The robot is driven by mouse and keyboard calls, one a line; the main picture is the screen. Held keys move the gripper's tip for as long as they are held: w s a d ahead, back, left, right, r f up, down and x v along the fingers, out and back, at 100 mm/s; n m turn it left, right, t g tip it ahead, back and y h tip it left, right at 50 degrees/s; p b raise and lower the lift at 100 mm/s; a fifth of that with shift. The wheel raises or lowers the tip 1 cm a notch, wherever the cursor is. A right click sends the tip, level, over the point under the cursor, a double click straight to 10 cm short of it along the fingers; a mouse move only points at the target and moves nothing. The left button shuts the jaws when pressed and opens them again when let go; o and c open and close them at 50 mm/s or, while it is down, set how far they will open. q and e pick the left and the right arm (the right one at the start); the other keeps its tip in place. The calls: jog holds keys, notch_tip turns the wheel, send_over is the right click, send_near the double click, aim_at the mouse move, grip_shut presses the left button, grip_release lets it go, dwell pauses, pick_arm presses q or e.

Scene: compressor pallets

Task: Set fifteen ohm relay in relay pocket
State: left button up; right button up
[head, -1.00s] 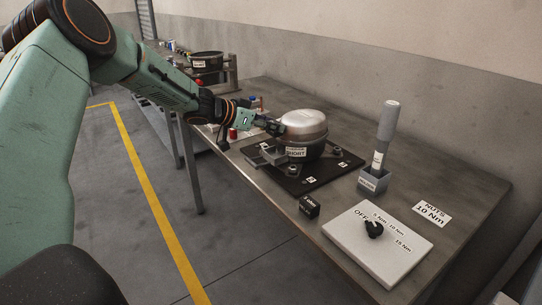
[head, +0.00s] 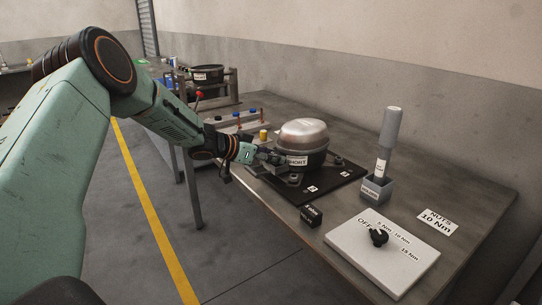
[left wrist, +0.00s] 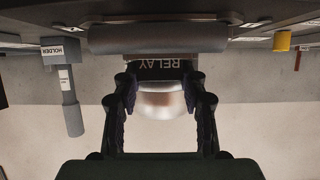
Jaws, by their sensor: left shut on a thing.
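My left gripper (head: 277,158) is at the near left side of the compressor (head: 303,132), which has a silver dome and a white label. In the left wrist view my fingers (left wrist: 161,100) stand on both sides of a dark block marked RELAY (left wrist: 160,70), and are shut on it. The view is upside down, with the compressor's dome (left wrist: 162,105) behind. Its ohm value cannot be read. I cannot make out the relay pocket; the gripper covers that side of the compressor. My right gripper is not in view.
A black pallet (head: 335,189) bears the compressor. A small black block with an ohm label (head: 311,215) stands in front. At right are a grey holder (head: 376,190) with an upright tool and a white dial board (head: 350,250). A rack with coloured knobs (head: 228,126) stands behind.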

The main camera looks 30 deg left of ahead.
pick_arm(q)
jog(key=shift+f, duration=0.35)
jog(key=o, duration=1.1)
jog(key=shift+f, duration=0.25)
jog(key=shift+o, duration=0.2)
jog(key=shift+s, duration=0.1)
jog(key=shift+r, duration=0.15)
jog(key=r+p+v, duration=0.1)
jog(key=p+v, duration=0.7)
jog(key=v, duration=0.4)
jog(key=shift+p, duration=0.4)
